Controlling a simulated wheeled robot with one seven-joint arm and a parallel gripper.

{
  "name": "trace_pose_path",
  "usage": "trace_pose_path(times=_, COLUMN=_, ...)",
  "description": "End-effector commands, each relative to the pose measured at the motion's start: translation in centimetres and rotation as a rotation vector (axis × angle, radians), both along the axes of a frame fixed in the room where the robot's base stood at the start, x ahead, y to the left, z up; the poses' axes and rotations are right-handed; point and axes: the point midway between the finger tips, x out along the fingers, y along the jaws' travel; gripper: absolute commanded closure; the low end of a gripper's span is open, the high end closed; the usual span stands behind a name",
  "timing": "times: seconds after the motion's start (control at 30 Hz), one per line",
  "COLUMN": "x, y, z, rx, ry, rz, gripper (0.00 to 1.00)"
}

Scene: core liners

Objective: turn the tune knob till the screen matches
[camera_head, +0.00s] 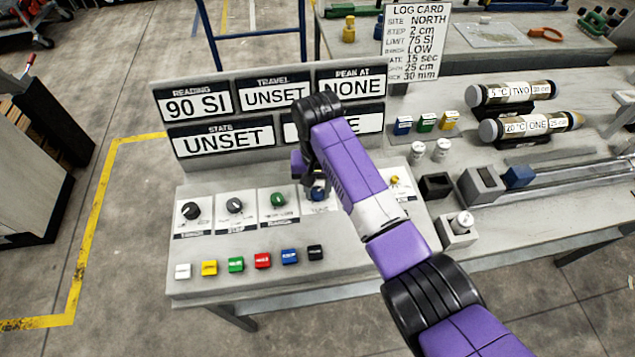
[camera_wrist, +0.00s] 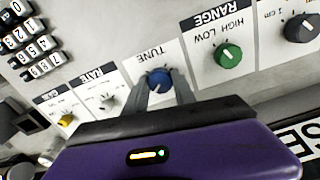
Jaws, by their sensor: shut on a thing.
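The blue tune knob (camera_wrist: 158,78) sits on a white plate marked TUNE in the wrist view. My gripper (camera_wrist: 161,92) is shut on it, one finger on each side. In the head view my gripper (camera_head: 315,186) and arm cover most of the knob. The screen board stands behind the panel. Its reading screen (camera_head: 195,104) shows 90 SI, the travel screen (camera_head: 275,95) UNSET, the peak-at screen (camera_head: 352,88) NONE and the state screen (camera_head: 221,137) UNSET. A further screen (camera_head: 372,124) is mostly hidden by my arm; only a final E shows.
The green range knob (camera_wrist: 229,56) is beside the tune knob. Several coloured buttons (camera_head: 262,260) line the panel's front. The log card (camera_head: 414,40) lists LIMIT 75 SI and STEP 2 cm. Two labelled cores (camera_head: 530,125) and a rail lie to the right.

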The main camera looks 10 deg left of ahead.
Motion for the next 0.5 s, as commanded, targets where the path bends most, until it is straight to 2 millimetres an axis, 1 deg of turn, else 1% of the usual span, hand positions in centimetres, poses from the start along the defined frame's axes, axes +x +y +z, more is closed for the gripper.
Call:
trace_pose_path(times=0.03, x=-0.03, y=0.1, z=0.34, rx=0.001, ry=0.0, rz=-0.034, gripper=1.0)
trace_pose_path(times=0.2, x=0.01, y=0.07, z=0.23, rx=0.0, ry=-0.001, rz=-0.145, gripper=1.0)
trace_pose_path(times=0.5, x=0.05, y=0.02, z=0.11, rx=0.0, ry=-0.001, rz=-0.257, gripper=1.0)
